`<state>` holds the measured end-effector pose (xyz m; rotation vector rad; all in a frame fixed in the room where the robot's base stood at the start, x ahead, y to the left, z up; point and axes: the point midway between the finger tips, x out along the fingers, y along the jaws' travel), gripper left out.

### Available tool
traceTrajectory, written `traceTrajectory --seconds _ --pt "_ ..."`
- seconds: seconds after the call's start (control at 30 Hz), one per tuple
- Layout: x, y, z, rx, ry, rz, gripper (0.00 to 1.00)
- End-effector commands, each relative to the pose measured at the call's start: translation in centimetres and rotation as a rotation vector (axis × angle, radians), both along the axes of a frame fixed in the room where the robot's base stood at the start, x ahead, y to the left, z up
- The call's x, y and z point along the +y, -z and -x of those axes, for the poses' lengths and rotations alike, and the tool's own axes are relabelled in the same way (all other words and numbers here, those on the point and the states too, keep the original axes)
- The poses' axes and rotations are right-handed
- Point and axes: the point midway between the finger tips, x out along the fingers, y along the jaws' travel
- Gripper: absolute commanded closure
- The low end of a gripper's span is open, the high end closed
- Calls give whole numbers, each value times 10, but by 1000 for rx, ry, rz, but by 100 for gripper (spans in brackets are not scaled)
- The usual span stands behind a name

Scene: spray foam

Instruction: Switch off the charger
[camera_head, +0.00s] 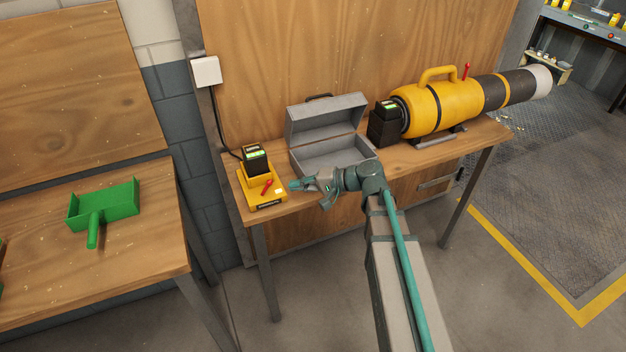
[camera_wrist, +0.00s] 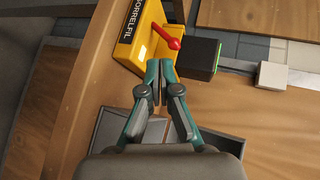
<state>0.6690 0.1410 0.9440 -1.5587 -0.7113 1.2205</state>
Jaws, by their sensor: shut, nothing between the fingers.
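The yellow charger (camera_head: 262,192) sits at the left end of the workbench, with a black battery (camera_head: 255,158) standing in it. A red switch lever (camera_head: 267,187) is on the charger's front face. In the wrist view the charger (camera_wrist: 142,38) is at the top, with the red lever (camera_wrist: 166,36) tilted across it and the battery (camera_wrist: 200,58) to the right. My gripper (camera_head: 292,185) is just right of the charger; in the wrist view its shut, empty fingertips (camera_wrist: 160,66) point at the charger just below the lever. I cannot tell whether they touch it.
An open grey toolbox (camera_head: 330,150) stands right of the charger, close to my gripper. A large yellow spray device (camera_head: 440,107) with its own battery is further right. A cable runs from the charger to a white wall box (camera_head: 206,71). A green dustpan-like tool (camera_head: 103,207) lies on the left table.

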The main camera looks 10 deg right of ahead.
Motion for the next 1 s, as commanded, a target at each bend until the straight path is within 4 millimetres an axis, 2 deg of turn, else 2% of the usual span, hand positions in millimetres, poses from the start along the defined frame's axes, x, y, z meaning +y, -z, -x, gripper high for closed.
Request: traceTrajectory --seconds 0.03,0.2,0.4,0.83,1.0 --pt "9 2 -3 3 -4 0 100" --pt "31 3 -12 2 -2 0 100" --pt "44 6 -16 0 0 1 100" --pt "46 6 -17 0 1 1 100" --pt "37 4 -19 -7 15 23 100"
